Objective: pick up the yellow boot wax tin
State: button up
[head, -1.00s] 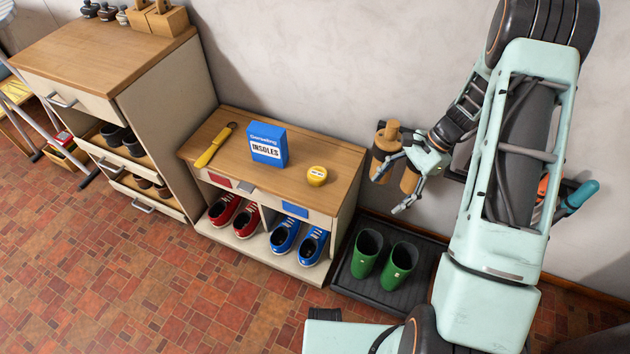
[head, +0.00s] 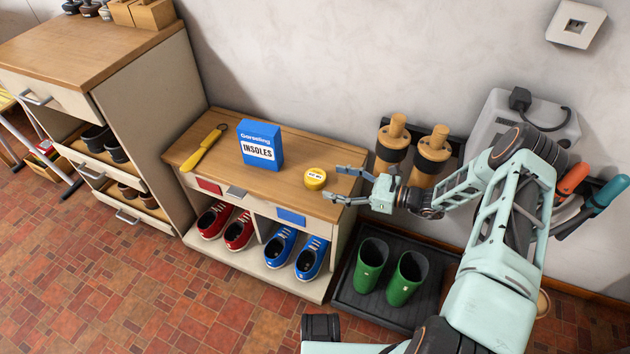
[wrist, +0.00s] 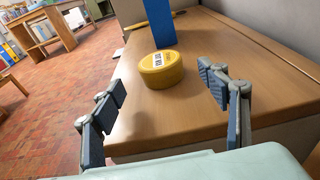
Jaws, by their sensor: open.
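The yellow boot wax tin (head: 315,178) is a short round tin with a pale label. It stands on the wooden top of the low shoe bench (head: 215,160), near its right end. In the wrist view the tin (wrist: 161,70) sits ahead of my gripper, between the lines of the two fingers but beyond their tips. My gripper (head: 336,184) is open and empty at the right end of the bench, with its fingertips pointing left at the tin. The wrist view shows both fingers of my gripper (wrist: 166,88) spread wide, apart from the tin.
A blue insoles box (head: 260,146) stands behind and left of the tin. A yellow-handled tool (head: 204,147) lies farther left. Red and blue shoes fill the cubbies below. Green boots (head: 388,275) stand on a dark tray (head: 375,309); wooden boot forms (head: 432,155) stand behind the gripper.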

aim_at(315, 179)
jog(key=x, duration=0.2)
jog(key=b+x, duration=0.1)
jog(key=x, duration=0.1)
jog(key=b+x, duration=0.1)
jog(key=x, duration=0.1)
jog(key=shift+a+f, duration=0.1)
jog(key=shift+f, duration=0.3)
jog(key=shift+w+a, duration=0.25)
jog(key=shift+a, duration=0.2)
jog(key=shift+c, duration=0.3)
jog(key=c, duration=1.2)
